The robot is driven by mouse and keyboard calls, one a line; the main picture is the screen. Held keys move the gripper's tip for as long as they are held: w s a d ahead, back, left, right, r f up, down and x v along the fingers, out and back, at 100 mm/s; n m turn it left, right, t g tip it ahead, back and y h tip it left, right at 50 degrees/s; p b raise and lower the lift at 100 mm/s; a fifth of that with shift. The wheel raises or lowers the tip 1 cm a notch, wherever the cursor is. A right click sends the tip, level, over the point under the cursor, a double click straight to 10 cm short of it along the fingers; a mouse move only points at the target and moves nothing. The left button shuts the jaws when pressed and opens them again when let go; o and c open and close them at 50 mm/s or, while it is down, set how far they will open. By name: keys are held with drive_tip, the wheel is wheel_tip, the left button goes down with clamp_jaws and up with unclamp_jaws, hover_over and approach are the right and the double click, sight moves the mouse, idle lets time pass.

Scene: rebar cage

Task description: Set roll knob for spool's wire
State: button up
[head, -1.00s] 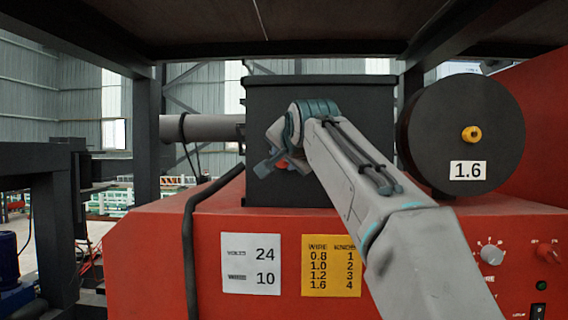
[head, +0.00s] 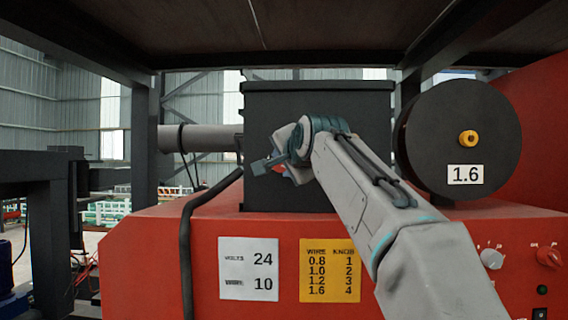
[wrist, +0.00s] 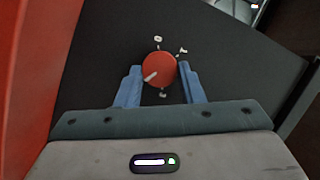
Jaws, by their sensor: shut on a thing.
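In the wrist view a round red knob (wrist: 160,67) with a white pointer sits on a dark panel, between the two blue fingers of my gripper (wrist: 159,80). The fingers are shut on it. Its pointer aims to the lower left; the white marks around it are too small to read. In the head view my gripper (head: 268,164) is at the front of a black box (head: 318,100), and only a bit of red shows there. The wire spool (head: 430,150) is a black disc with a yellow hub, labelled 1.6. A yellow chart (head: 330,270) pairs wire 1.6 with knob 4.
A white label (head: 249,268) reads 24 and 10 on the red machine body (head: 130,260). A grey knob (head: 491,258) and a red knob (head: 549,256) are at right. A black cable (head: 187,250) hangs left of the box. Dark beams frame the top and left.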

drive_tip(key=o, duration=1)
drive_tip(key=shift+a+f, duration=0.1)
drive_tip(key=b+v, duration=0.3)
drive_tip(key=v, duration=1)
drive_tip(key=shift+s, duration=0.4)
drive_tip(key=s+d+f+n+g+h, duration=0.1)
drive_tip(key=d+f+n+g+h, duration=0.2)
drive_tip(key=f, duration=1)
drive_tip(key=s+d+f+n+g, duration=0.15)
drive_tip(key=d+f, duration=0.25)
drive_tip(key=f, duration=0.9)
drive_tip(key=s+d+f+n+g, duration=0.1)
drive_tip(key=s+d+f+g, duration=0.1)
drive_tip(key=s+f, duration=0.4)
drive_tip(key=s+d+f+n+g+h, duration=0.1)
drive_tip(key=s+f, duration=0.5)
drive_tip(key=f, duration=0.6)
drive_tip(key=s+d+f+n+g, duration=0.2)
drive_tip(key=s+d+f+g, duration=0.1)
drive_tip(key=s+f, duration=0.4)
wheel_tip(320, 180, down, 3)
drive_tip(key=shift+f+g+h, duration=0.1)
drive_tip(key=shift+g+h, duration=0.3)
drive_tip(key=shift+g, duration=0.35)
